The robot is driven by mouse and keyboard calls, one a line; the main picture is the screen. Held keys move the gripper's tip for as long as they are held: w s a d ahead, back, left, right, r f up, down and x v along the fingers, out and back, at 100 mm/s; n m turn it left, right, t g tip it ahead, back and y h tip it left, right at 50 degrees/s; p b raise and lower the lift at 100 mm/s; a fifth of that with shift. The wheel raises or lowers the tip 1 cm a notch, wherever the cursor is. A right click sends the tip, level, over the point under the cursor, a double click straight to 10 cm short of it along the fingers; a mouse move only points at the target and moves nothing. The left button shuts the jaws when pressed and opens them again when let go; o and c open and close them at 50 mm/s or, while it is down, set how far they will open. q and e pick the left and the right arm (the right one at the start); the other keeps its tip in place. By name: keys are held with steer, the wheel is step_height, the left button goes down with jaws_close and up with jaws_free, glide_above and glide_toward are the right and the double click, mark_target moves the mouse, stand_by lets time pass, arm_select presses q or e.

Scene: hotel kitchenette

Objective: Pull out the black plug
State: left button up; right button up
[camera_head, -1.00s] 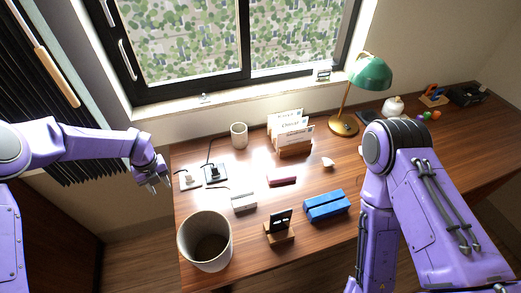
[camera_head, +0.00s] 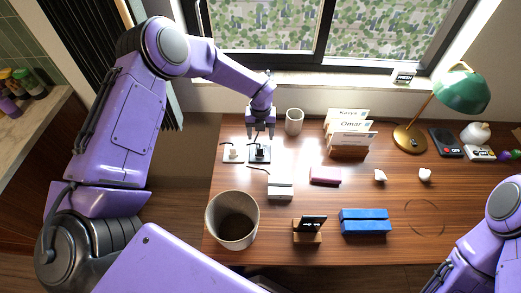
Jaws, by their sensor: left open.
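The black plug (camera_head: 260,151) stands in a dark socket plate (camera_head: 252,161) at the back left of the wooden desk. A white plug (camera_head: 234,154) sits in a pale socket plate (camera_head: 228,159) just left of it. My left gripper (camera_head: 261,135) points down, open, with its fingers just above or around the top of the black plug. I cannot tell whether they touch it. My right arm shows at the lower right, but its gripper is out of view.
A pale cup (camera_head: 294,122) stands close to the right of my left gripper. A large bin (camera_head: 232,240), a white box (camera_head: 280,192), a pink block (camera_head: 325,176), a card holder (camera_head: 348,152) and blue blocks (camera_head: 365,227) are on the desk. A green lamp (camera_head: 462,90) stands at right.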

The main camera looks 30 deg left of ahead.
mark_target(260, 146)
arm_select(q)
steer(key=shift+a+f+b, duration=0.15)
steer(key=shift+f+b, duration=3.25)
steer(key=shift+f, duration=1.1)
steer(key=shift+b, duration=0.45)
jaws_close()
steer(key=shift+r+p, duration=1.95)
steer(key=shift+r, duration=1.1)
